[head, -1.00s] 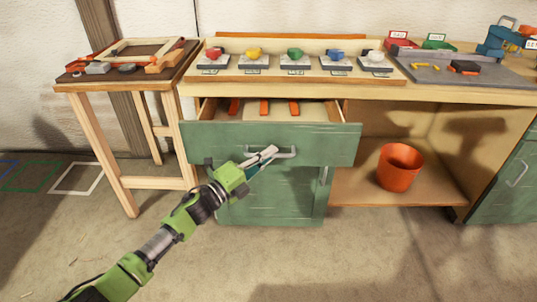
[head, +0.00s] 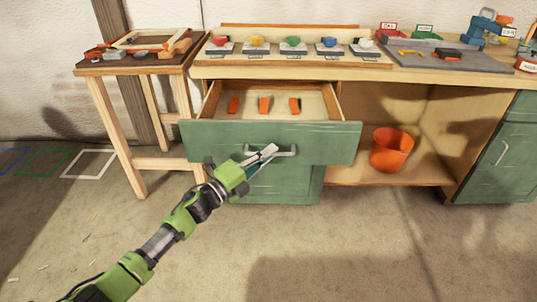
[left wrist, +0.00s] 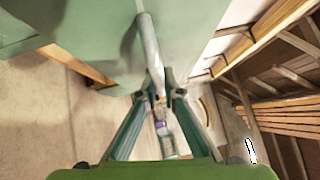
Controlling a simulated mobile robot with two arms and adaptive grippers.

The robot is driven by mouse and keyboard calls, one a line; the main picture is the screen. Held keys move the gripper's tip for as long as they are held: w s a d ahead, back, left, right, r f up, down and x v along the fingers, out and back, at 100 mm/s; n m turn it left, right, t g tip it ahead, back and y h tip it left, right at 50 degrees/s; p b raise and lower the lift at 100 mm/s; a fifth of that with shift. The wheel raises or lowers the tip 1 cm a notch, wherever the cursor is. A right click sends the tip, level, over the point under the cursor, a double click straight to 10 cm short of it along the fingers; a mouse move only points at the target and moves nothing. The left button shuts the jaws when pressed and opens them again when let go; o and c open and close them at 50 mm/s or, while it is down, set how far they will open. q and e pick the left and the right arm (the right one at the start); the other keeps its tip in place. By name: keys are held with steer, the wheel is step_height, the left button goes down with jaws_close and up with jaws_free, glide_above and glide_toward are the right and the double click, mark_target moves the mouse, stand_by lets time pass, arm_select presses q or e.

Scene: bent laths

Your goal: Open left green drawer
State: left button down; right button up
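The left green drawer (head: 225,139) of the workbench stands well out from its cabinet, with its inside showing. Three orange items, one of them an orange block (head: 265,104), lie on the drawer floor. The metal handle (head: 290,151) is on the drawer front, and it also shows in the left wrist view (left wrist: 148,40), running down between the fingers. My left gripper (head: 270,152) is at the handle, its fingers closed around the bar. The exact contact is partly hidden. My right gripper is in neither view.
A green cabinet door (head: 270,185) is below the drawer. An orange bucket (head: 391,150) stands on the open shelf at right. A small wooden table (head: 135,68) stands at left. Coloured knobs on blocks line the bench top. The floor in front is clear.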

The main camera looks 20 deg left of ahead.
arm_select(q)
steer(key=c, duration=2.2)
jaws_free()
steer(key=shift+o, duration=0.2)
steer(key=v, duration=1.2)
